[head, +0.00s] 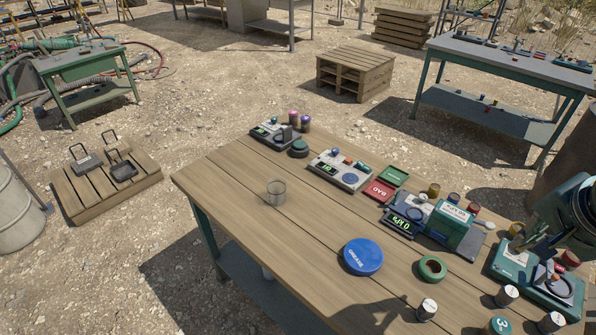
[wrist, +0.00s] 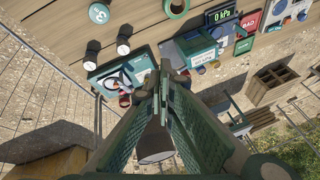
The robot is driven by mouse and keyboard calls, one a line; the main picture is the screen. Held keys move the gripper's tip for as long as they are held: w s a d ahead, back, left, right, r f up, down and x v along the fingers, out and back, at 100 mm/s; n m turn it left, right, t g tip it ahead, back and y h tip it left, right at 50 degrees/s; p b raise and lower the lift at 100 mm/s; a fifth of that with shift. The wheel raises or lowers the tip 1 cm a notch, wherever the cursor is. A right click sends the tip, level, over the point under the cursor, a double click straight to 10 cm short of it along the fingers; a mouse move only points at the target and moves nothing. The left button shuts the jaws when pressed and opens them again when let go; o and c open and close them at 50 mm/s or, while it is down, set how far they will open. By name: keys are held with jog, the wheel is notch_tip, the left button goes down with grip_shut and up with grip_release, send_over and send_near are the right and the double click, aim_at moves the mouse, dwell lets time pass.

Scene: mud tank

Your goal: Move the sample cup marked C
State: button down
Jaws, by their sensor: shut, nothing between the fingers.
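Small cups with pale tops and dark sides stand at the table's front right in the head view, one at the left (head: 427,309), one in the middle (head: 507,296) and one at the front edge (head: 551,322). No letter C can be read on any of them. Two such cups also show in the wrist view, one at the left (wrist: 93,47) and one to its right (wrist: 124,40). My gripper (wrist: 162,75) is shut and empty, beside the green device (wrist: 122,76) at the table's right end. In the head view it comes in from the right edge.
The wooden table (head: 235,160) also holds a clear cup (head: 277,191), a blue lid (head: 363,256), a green ring (head: 432,268), a disc marked 3 (head: 500,325), a 0 kPa device (head: 455,226) and a BAD tray (head: 379,191). The table's left front is mostly clear.

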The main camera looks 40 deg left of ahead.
jog(key=w+a+r+m+g+p, duration=0.15)
jog(key=w+a, duration=0.25)
jog(key=a, duration=0.6)
jog(key=w+a+r+m+p, duration=0.1)
jog(key=w+a+m+p, duration=0.15)
jog(key=a, duration=0.75)
jog(key=w+a+r+m+g+p, duration=0.1)
jog(key=w+a, duration=0.3)
jog(key=a, duration=0.6)
jog(key=s+a+f+m+g+p, duration=0.1)
jog(key=a+f+m, duration=0.1)
jog(key=a, duration=0.9)
jog(key=s+a+f+m+g+p, duration=0.1)
jog(key=a+f+m+p, duration=0.15)
jog(key=a, duration=0.85)
jog(key=s+a+f+m+p, duration=0.1)
jog(key=s+a+f, duration=0.3)
jog(key=a, duration=0.4)
jog(key=s+a+f+m+h+p, duration=0.1)
jog(key=s+a+f, duration=0.3)
jog(key=a, duration=0.5)
jog(key=s+a+f+m+p, duration=0.1)
jog(key=s+a+f, duration=0.3)
jog(key=a, duration=0.5)
jog(key=shift+s+f+m+g, duration=0.2)
jog(key=shift+s+m+g, duration=0.25)
jog(key=shift+s, duration=0.6)
jog(key=shift+f, duration=0.15)
